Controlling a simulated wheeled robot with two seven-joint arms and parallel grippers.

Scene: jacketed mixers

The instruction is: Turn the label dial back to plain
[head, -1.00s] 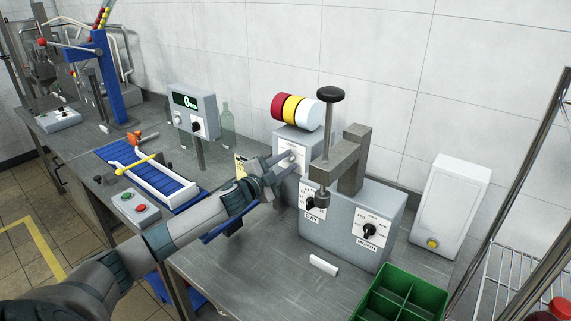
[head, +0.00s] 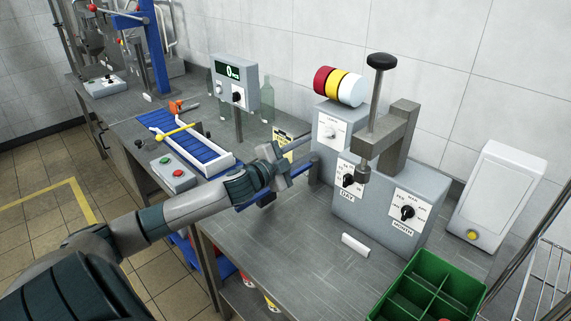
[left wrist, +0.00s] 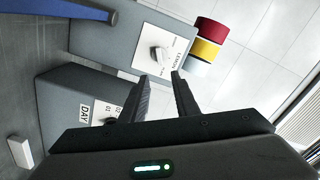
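In the left wrist view the knob (left wrist: 160,57) lies just beyond my fingertips, and the plate reads what looks like "LEMON" at one side. I cannot read where the knob points. My left gripper (head: 306,144) is in front of the box, a short way off the dial. Its two fingers (left wrist: 160,76) are apart with nothing between them. My right gripper is out of view.
A grey stamping unit with a DAY dial (head: 348,181) and a MONTH dial (head: 407,212) stands right of the box. A blue bar (left wrist: 60,10) passes close to my left gripper. A green divided tray (head: 425,290) and a small white block (head: 355,245) are in front.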

